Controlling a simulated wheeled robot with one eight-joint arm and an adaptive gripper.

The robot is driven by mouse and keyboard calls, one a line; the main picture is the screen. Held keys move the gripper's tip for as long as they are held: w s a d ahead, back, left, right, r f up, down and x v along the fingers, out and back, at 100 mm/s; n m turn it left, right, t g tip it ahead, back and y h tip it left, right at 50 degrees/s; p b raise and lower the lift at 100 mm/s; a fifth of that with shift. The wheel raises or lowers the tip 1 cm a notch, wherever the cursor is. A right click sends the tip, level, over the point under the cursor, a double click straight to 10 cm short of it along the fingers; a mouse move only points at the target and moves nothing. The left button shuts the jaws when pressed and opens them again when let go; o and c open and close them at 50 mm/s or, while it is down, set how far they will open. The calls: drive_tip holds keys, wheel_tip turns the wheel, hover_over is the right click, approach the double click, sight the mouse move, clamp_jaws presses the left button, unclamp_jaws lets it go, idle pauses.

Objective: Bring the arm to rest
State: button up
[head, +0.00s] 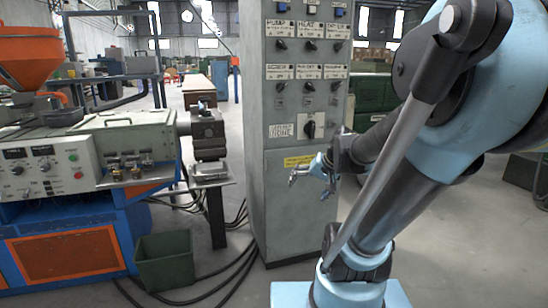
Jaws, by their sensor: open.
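My gripper (311,180) is at the end of my blue and black arm, in the middle of the head view. It is open, with no object between its fingers. It shows in front of the lower part of a grey control cabinet (262,215). The gap between the gripper and the cabinet cannot be judged from this view. My arm is bent, with its large blue upper link filling the right side of the picture. No copper spools can be made out.
A machine with an orange hopper (32,48) and a control panel (45,168) stands at left. Some floor shows bare at lower right.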

drive_tip(key=s+d+f+n+g+h, duration=0.1)
drive_tip(key=s+d+f+h, duration=0.1)
drive_tip(key=s, duration=0.5)
drive_tip(key=s+d+f+n+g+h, duration=0.1)
drive_tip(key=s+d+f+g+h, duration=0.1)
drive_tip(key=s+d, duration=0.3)
drive_tip(key=shift+s+f, duration=0.7)
drive_tip(key=shift+s, duration=0.3)
drive_tip(key=shift+d, duration=0.1)
drive_tip(key=shift+w+f, duration=0.2)
drive_tip(key=shift+w, duration=0.25)
